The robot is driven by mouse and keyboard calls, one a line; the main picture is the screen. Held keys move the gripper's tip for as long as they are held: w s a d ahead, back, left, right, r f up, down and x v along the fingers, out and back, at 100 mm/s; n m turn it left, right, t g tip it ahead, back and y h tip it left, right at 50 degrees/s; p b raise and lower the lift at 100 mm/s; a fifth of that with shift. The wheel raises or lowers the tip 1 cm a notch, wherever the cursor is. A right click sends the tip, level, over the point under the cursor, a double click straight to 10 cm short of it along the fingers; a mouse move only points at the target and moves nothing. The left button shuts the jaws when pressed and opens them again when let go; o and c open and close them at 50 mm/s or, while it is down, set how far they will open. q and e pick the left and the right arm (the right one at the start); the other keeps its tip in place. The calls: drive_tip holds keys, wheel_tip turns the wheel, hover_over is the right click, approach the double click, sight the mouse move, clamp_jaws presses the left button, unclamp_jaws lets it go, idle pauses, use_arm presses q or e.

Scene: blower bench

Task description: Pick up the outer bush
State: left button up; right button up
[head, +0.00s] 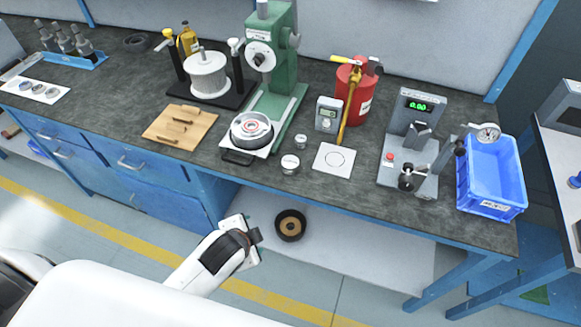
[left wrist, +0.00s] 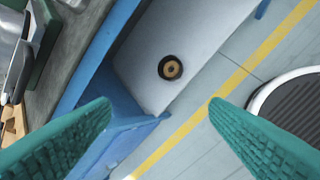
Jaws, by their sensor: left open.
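My left gripper (head: 248,241) is in front of the bench, below its front edge, open and empty. Its two green fingers are spread wide in the left wrist view (left wrist: 160,106). No part is clearly recognisable as the outer bush. A short silver cylinder (head: 290,164) stands near the bench's front edge, with a smaller silver piece (head: 301,141) behind it. A black ring with a tan centre (head: 290,225) lies on the low shelf, right of the gripper; it also shows beyond the open fingers in the left wrist view (left wrist: 171,68). My right gripper is not in view.
A green press (head: 272,60) holds a round housing (head: 251,130). A wooden board (head: 180,127) lies left, a white card (head: 334,160) right of the cylinder. A gauge stand (head: 410,150) and blue crate (head: 490,175) stand at the right. The bench edge is above my gripper.

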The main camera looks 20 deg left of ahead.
use_arm(q)
drive_tip(key=w+r+m+t, duration=0.3)
drive_tip(key=w+r+m, duration=0.15)
drive_tip(key=m, duration=0.25)
drive_tip(key=m+t+h, duration=0.3)
drive_tip(key=m+h, duration=0.1)
drive_tip(key=m, duration=1.8)
approach(286, 166)
drive_tip(key=x, duration=1.2)
drive_tip(key=shift+w+d+f+p, duration=0.1)
drive_tip(key=shift+p, duration=0.25)
drive_tip(key=shift+c, duration=0.5)
drive_tip(key=c, duration=1.1)
